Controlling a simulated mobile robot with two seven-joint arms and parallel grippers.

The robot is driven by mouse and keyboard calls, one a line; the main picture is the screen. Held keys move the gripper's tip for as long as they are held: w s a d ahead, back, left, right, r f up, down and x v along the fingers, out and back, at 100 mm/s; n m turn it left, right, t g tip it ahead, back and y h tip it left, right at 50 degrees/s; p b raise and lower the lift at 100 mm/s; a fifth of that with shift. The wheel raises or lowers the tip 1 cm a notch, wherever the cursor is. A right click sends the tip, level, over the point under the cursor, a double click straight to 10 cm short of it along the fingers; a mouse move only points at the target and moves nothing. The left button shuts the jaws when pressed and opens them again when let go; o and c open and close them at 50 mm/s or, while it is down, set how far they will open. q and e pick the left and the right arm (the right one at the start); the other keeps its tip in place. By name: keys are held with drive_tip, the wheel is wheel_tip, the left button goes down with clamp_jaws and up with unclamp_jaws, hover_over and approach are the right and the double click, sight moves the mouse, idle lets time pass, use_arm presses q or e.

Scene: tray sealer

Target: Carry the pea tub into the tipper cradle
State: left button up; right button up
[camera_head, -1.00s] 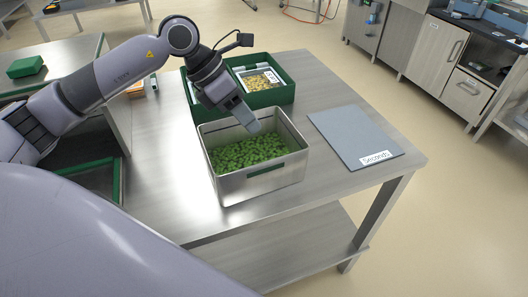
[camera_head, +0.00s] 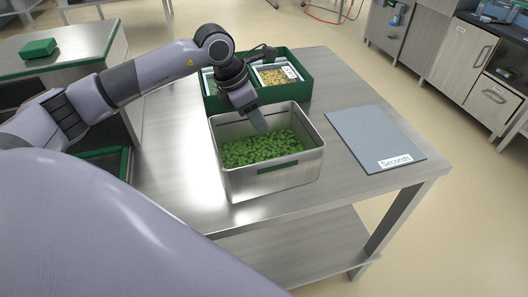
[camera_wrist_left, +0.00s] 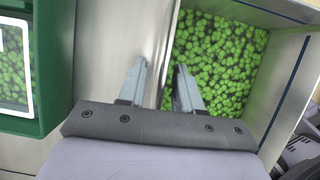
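The pea tub (camera_head: 290,175) is an open steel box of green peas, upright on the steel table, with a dark green label on its front. In the left wrist view its wall (camera_wrist_left: 170,38) runs between my fingers. My left gripper (camera_head: 262,129) is over the tub's far part in the head view. In the left wrist view the gripper (camera_wrist_left: 162,75) is open, one finger outside the wall and one on the pea side. Whether a finger touches the wall I cannot tell. My right gripper and the tipper cradle are not in view.
A green crate (camera_head: 306,88) holding labelled trays stands just behind the tub. A grey mat (camera_head: 372,138) marked "Seconds" lies to the right on the table (camera_head: 180,170). Another table with a green box (camera_head: 38,47) is at left. Cabinets (camera_head: 458,50) stand far right.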

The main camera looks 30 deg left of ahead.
use_arm(q)
clamp_jaws()
drive_tip(key=shift+r, duration=0.2)
idle(1.1)
